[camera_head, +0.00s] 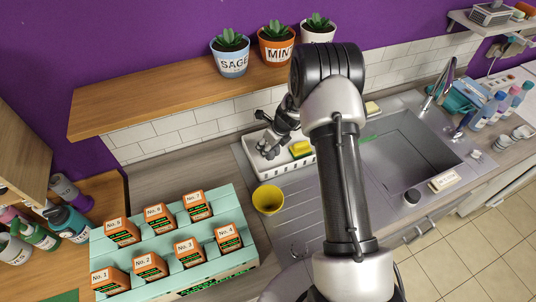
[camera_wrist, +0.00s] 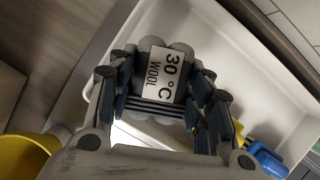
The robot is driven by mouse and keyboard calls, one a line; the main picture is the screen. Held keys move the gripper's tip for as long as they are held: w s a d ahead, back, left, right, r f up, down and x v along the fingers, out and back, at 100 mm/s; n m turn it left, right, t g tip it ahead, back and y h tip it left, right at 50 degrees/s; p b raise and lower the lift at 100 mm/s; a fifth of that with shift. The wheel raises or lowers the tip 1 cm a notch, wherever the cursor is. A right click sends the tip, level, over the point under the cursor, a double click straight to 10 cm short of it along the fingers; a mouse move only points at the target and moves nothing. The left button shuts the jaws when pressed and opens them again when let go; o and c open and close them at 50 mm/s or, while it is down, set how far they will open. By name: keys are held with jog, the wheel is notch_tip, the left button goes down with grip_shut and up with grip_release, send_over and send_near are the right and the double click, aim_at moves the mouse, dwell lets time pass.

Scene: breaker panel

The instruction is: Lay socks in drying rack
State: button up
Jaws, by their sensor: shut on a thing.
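The white drying rack (camera_head: 283,168) stands on the counter left of the sink; its inside fills much of the wrist view (camera_wrist: 228,60). My gripper (camera_head: 268,150) is over the left part of the rack. In the wrist view its fingers (camera_wrist: 160,95) are shut on a grey, rounded bundle with a white label reading "30°C WOOL" (camera_wrist: 163,72), apparently a sock. The bundle appears above or inside the rack; I cannot tell whether it touches the bottom. A yellow item (camera_head: 300,147) lies in the rack to the right of my gripper.
A yellow cup (camera_head: 268,199) stands just in front of the rack. The sink (camera_head: 405,160) is to the right, beyond my arm. A teal stand (camera_head: 170,247) with numbered orange boxes is at front left. A wooden shelf (camera_head: 170,95) with several potted plants hangs above.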

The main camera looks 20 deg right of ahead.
jog(key=shift+s+f, duration=0.1)
jog(key=shift+f, duration=0.5)
jog(key=f, duration=0.2)
jog(key=f+b, duration=0.1)
jog(key=shift+w+f, duration=0.2)
jog(key=shift+f, duration=0.15)
jog(key=shift+w+f, duration=0.1)
jog(key=shift+f, duration=0.2)
jog(key=o, duration=1.1)
jog(key=shift+r, duration=0.1)
jog(key=shift+o, duration=0.2)
